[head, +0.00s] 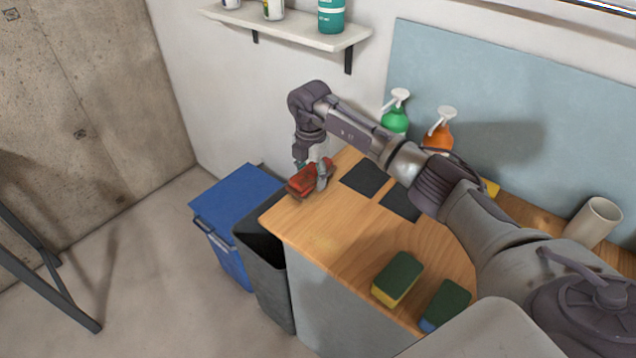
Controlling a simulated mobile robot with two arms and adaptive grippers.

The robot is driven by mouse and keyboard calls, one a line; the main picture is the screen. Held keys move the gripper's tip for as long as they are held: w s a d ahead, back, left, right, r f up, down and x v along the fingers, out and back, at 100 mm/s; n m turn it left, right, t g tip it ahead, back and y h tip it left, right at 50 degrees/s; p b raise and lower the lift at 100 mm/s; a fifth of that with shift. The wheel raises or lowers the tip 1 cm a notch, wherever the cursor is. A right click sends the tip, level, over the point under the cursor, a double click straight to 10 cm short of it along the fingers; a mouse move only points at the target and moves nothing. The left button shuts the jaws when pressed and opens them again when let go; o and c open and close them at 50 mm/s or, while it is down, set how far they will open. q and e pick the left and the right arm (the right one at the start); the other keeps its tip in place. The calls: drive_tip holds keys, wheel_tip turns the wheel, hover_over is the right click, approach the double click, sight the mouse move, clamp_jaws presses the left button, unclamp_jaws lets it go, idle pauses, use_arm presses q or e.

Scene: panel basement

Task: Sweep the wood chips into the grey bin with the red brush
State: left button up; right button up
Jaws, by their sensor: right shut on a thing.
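The red brush (301,184) is at the far left end of the wooden counter (335,236), by the edge above the grey bin. My right gripper (314,177) is shut on it from above. The bristles are hidden or too small to make out. The dark grey bin (268,284) stands on the floor against the counter's left end, open at the top. Its inside is dark and I cannot see what is in it. I make out no wood chips; the brush and my arm cover part of the counter. My left gripper is not in view.
A blue lidded bin (237,200) stands beside the grey bin. Two dark squares (366,177) lie on the counter. Green and orange pump bottles (439,134) stand behind my arm. Two sponges (398,278) lie at the front. A beige cup (594,222) is at right.

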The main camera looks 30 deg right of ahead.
drive_tip(key=shift+w+a+f+b, duration=0.1)
drive_tip(key=shift+w+a+b, duration=0.2)
drive_tip(key=shift+w+b, duration=0.35)
drive_tip(key=shift+w+a+b, duration=0.3)
drive_tip(key=shift+w+b, duration=0.2)
drive_tip(key=shift+w, duration=0.25)
drive_tip(key=shift+s+r+p, duration=0.1)
drive_tip(key=shift+r+p, duration=2.25)
drive_tip(key=shift+r, duration=0.7)
